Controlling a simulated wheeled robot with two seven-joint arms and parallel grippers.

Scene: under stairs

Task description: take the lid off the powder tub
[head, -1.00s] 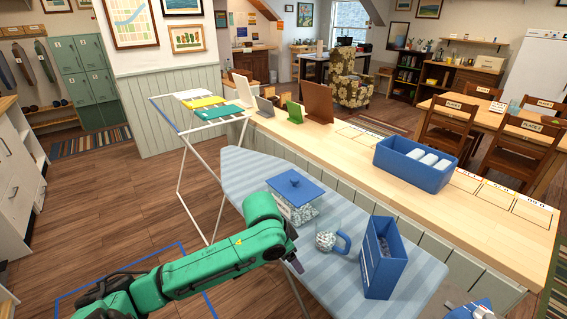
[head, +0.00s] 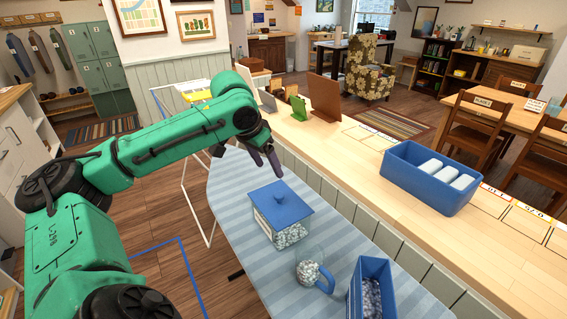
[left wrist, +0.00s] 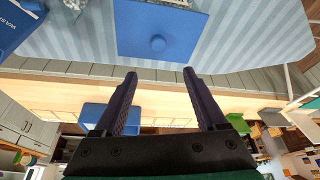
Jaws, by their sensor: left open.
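The powder tub (head: 290,234) stands on the striped ironing board, a clear box with speckled contents. Its blue square lid (head: 282,208) with a round knob (head: 279,198) sits on top. In the left wrist view the lid (left wrist: 185,30) and its knob (left wrist: 157,43) lie beyond the fingertips. My left gripper (head: 268,170) is open and empty, above and behind the tub, apart from the lid. Its two dark fingers (left wrist: 160,75) show spread in the left wrist view. My right gripper is not in view.
A blue bin (head: 425,190) with white items sits on the wooden counter (head: 345,160) behind.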

